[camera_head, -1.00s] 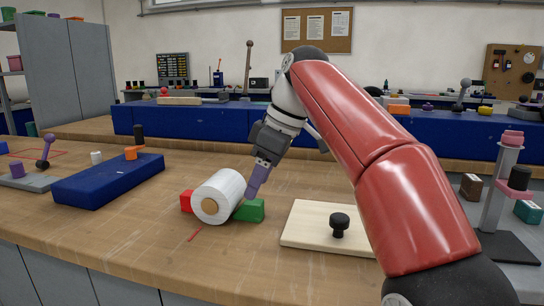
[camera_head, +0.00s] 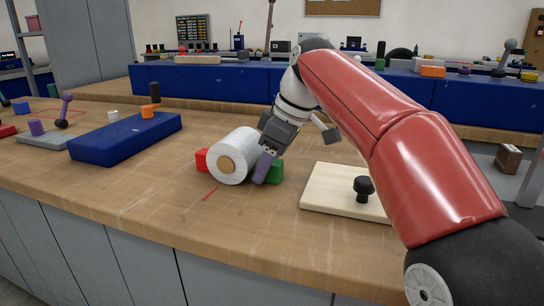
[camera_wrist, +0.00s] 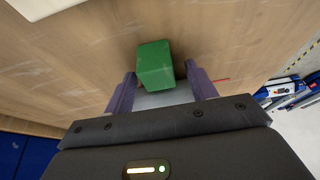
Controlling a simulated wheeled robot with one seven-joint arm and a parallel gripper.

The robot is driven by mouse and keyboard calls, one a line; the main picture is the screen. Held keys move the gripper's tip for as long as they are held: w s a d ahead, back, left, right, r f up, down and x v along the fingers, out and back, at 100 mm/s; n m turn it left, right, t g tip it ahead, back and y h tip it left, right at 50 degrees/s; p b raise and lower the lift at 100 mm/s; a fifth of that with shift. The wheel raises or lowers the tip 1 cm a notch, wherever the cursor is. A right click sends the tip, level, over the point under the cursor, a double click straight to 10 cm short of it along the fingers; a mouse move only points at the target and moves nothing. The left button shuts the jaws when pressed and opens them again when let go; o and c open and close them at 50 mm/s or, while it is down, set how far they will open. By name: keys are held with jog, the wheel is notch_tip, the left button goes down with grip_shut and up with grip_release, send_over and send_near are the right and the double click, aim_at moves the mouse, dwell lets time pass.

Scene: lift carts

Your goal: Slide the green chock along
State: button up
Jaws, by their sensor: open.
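The green chock (camera_head: 277,172) sits on the wooden bench, against or close to the right side of a white roll (camera_head: 226,155). A red chock (camera_head: 201,160) shows on the roll's left side. My gripper (camera_head: 264,168) is low at the green chock, and a purple finger hides part of it in the head view. In the wrist view the green chock (camera_wrist: 155,66) lies at the fingertips, between the two spread purple fingers (camera_wrist: 160,74). The jaws are open. Whether a finger touches the chock cannot be told.
A pale board with a black knob (camera_head: 363,187) lies right of the chock, with a short gap between. A blue block (camera_head: 125,139) lies to the left. A red line (camera_head: 210,193) marks the bench in front of the roll. The bench's front is clear.

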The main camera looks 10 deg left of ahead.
aim_at(281, 168)
jog(key=shift+c, duration=0.2)
jog(key=c, duration=1)
jog(key=shift+s+d+b, duration=0.1)
jog(key=shift+d+b, duration=0.3)
jog(key=shift+d, duration=1.1)
jog(key=shift+c, duration=0.2)
jog(key=o, duration=1.1)
